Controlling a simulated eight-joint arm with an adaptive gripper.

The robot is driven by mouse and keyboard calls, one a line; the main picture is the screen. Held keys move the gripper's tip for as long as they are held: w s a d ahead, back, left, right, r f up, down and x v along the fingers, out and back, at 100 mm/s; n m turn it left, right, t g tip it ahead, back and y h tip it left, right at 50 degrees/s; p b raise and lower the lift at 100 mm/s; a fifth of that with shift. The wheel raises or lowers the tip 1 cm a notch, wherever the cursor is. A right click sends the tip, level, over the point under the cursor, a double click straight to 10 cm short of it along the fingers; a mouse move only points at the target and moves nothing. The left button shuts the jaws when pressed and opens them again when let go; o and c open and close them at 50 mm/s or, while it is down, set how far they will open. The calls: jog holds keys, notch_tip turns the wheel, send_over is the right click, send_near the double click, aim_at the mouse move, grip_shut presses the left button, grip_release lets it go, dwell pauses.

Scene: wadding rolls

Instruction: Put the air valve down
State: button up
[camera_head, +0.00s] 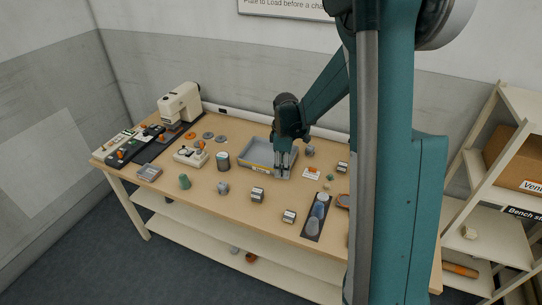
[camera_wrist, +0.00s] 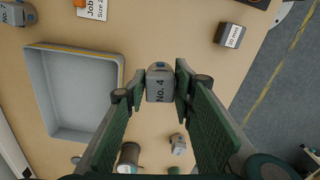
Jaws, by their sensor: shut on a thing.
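My gripper (camera_wrist: 160,88) is shut on a small grey piece marked "No. 4", which I take to be the air valve (camera_wrist: 158,84); a blue spot shows at its top end. The fingers press it from both sides. In the head view my gripper (camera_head: 281,172) points down at the right front corner of the grey tray (camera_head: 244,154). The valve is hard to make out there, and I cannot tell whether it touches the table. In the wrist view the tray (camera_wrist: 34,90) lies left of the valve, apart from it in the picture, and looks empty.
The wooden table (camera_head: 215,200) holds several dark labelled blocks (camera_head: 257,195), a dark canister (camera_head: 223,161) and a black strip with blue-grey cups (camera_head: 313,226). A cream machine (camera_head: 180,103) stands at the back left. Bare table shows around the held piece.

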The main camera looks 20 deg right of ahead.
jog(key=m, duration=0.2)
send_over(269, 159)
jog(key=shift+w+r, duration=0.15)
jog(key=shift+r, duration=0.1)
jog(key=shift+f, duration=0.15)
jog(key=shift+f, duration=3)
jog(key=shift+f+b, duration=0.3)
jog(key=shift+f, duration=1.6)
jog(key=shift+f, duration=0.15)
jog(key=o, duration=0.8)
jog(key=shift+o, duration=0.8)
